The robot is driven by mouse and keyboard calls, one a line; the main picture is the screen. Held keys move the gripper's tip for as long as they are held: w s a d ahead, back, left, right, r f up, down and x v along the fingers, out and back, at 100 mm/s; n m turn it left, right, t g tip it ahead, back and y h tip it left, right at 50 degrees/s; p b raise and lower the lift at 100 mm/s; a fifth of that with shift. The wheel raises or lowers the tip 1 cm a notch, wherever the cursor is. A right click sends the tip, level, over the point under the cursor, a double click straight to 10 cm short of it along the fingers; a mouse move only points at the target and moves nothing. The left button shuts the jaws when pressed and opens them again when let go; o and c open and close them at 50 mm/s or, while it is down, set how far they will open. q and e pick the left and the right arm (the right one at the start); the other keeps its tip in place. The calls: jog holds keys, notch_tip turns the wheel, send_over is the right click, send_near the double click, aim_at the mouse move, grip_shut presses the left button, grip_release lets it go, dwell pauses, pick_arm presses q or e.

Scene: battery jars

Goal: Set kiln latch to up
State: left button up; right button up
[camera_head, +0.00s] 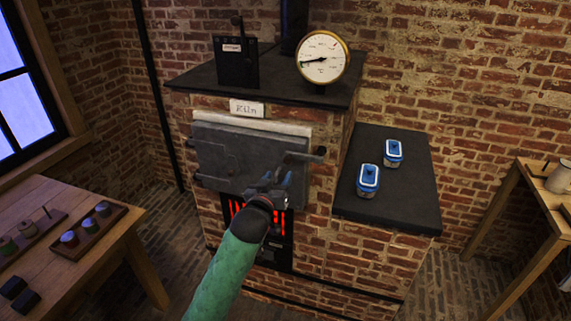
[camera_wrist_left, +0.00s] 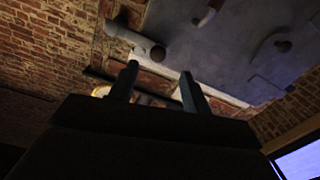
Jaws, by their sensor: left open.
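The brick kiln has a white label (camera_head: 247,108) and a grey metal door (camera_head: 235,155), which looks shut. The kiln latch (camera_head: 302,157) is a grey lever at the door's right side, lying roughly level, with a dark knob at its right end. It also shows in the left wrist view (camera_wrist_left: 135,39), just beyond the fingers. My left gripper (camera_head: 272,182) is open and empty, in front of the door, a little below and left of the latch knob. Its two fingers (camera_wrist_left: 157,86) point toward the door and seem apart from the latch. My right gripper is out of view.
A round gauge (camera_head: 322,58) and a black lever box (camera_head: 236,62) stand on the kiln top. Two blue-lidded jars (camera_head: 368,180) (camera_head: 393,153) stand on the dark side ledge (camera_head: 400,212). A left table (camera_head: 95,262) holds trays; a right table (camera_head: 528,212) stands apart.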

aim_at(287, 162)
pick_arm(q)
jog(key=shift+n, duration=0.3)
jog(key=p+x, duration=0.1)
jog(key=x, duration=0.1)
jog(key=p+x, duration=0.1)
jog(key=x, duration=0.1)
jog(key=p+x, duration=0.1)
jog(key=x, duration=0.1)
jog(key=shift+w+r, duration=0.2)
jog(key=shift+r, duration=0.1)
jog(key=shift+w+d+f+p, duration=0.1)
jog(key=shift+w+d+p, duration=0.25)
jog(key=shift+w, duration=0.3)
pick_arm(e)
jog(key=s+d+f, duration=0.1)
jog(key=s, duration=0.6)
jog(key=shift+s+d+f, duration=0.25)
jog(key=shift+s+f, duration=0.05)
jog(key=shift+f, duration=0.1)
pick_arm(q)
jog(key=shift+a, duration=0.1)
grip_shut()
